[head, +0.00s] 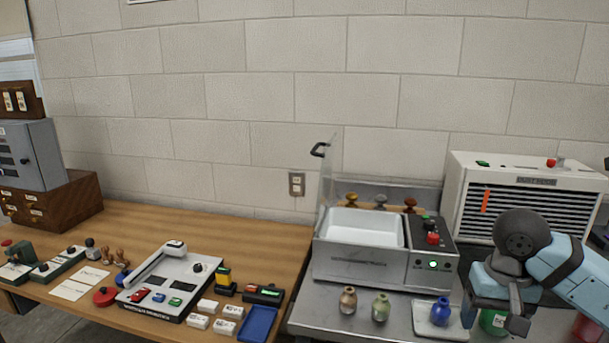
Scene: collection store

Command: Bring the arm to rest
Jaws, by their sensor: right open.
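My right arm (575,270) comes in from the right edge, with blue links and a dark round joint. My right gripper (493,316) points down over the right part of the metal bench and is open. A green container (490,325) shows behind and between its fingers, partly hidden; I cannot tell how far apart they are in depth. A blue vase (440,311) stands on a white pad (424,326) just left of the gripper. My left gripper is not in view.
A steel basin unit (385,268) with a raised clear lid and a green-lit button stands left of the arm. A white vented machine (535,175) stands behind it. Small vases (348,300) line the bench front. The wooden table (235,240) holds a grey device (172,284), stamps and cards.

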